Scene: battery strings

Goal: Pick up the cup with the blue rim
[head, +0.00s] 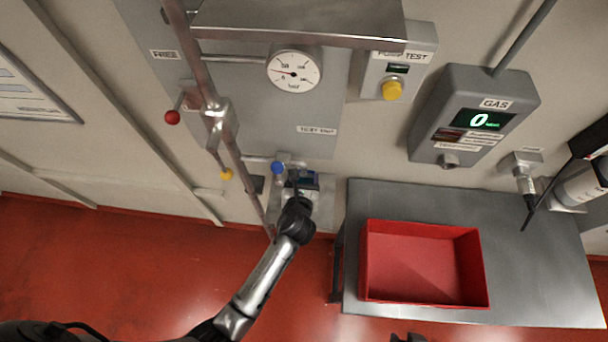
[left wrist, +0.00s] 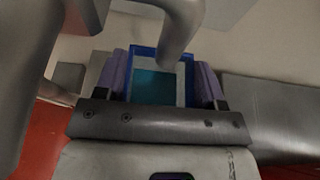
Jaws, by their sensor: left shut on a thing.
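The cup with the blue rim (left wrist: 150,84) sits between the purple-padded fingers of my left gripper (left wrist: 165,88) in the left wrist view. Its rim looks squarish and its inside teal. My left gripper (head: 299,186) is shut on it in front of the wall panel, under a metal spout that crosses the cup's opening in the wrist view. In the head view the cup (head: 308,179) is small and partly hidden by the gripper. A dark shape at the bottom edge may be my right gripper (head: 408,337); its fingers do not show clearly.
A blue knob (head: 278,167) is just above the cup. A pipe with a red knob (head: 172,117) and a yellow knob (head: 226,174) runs left of it. A red tray (head: 425,262) stands on a grey table (head: 535,250) to the right; the tray looks empty.

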